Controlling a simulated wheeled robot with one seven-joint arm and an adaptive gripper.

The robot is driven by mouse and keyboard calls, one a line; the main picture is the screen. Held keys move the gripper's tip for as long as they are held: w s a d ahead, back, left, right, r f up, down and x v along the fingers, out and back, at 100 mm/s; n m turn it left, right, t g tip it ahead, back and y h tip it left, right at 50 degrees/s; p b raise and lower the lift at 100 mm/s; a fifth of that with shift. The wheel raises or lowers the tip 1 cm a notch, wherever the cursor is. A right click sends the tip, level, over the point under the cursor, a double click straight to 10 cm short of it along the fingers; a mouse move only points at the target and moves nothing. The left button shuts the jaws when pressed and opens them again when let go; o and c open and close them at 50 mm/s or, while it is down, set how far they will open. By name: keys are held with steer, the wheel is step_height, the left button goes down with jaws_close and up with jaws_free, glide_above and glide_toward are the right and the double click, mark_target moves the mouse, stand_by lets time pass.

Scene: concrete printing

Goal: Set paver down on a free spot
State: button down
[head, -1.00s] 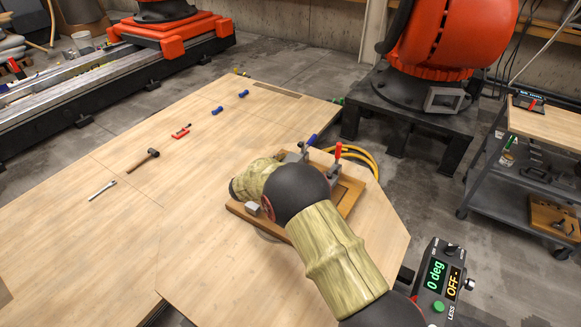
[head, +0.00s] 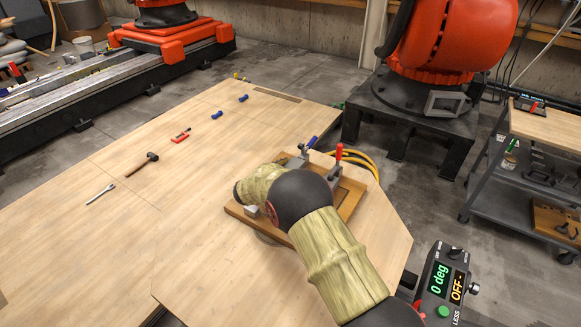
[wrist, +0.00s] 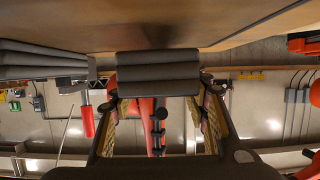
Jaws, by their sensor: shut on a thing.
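The paver (wrist: 158,73) is a dark grey block with ridged sides. In the wrist view it sits between the fingertips of my gripper (wrist: 160,92), which is shut on it. The wooden surface fills the top of that view, close to the paver, with a dark shadow beside it. I cannot tell whether they touch. In the head view my arm hides the gripper and the paver. The arm reaches over a wooden clamp fixture (head: 349,205) on the light wood table (head: 215,265).
The fixture carries a red-handled clamp (head: 338,158) and a blue-handled clamp (head: 311,143). A grey ridged piece (wrist: 40,60) is left in the wrist view. A hammer (head: 143,163), wrench (head: 100,194) and small tools lie on the left table, with bare wood around them.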

steer(key=c, duration=1.1)
jaws_free()
steer(key=shift+o, duration=0.7)
steer(key=shift+f, duration=0.1)
steer(key=shift+r, duration=0.4)
steer(key=p+v, duration=0.1)
steer(key=v, duration=0.2)
steer(key=p+v, duration=0.1)
steer(key=v, duration=0.3)
steer(key=p+v, duration=0.1)
steer(key=v, duration=0.2)
steer(key=shift+s+a+r, duration=0.15)
steer(key=shift+s+r, duration=0.05)
steer(key=shift+r, duration=0.2)
steer(key=shift+s+a+r, duration=0.2)
steer(key=shift+s+a, duration=0.15)
steer(key=shift+s, duration=0.25)
steer(key=shift+r, duration=0.1)
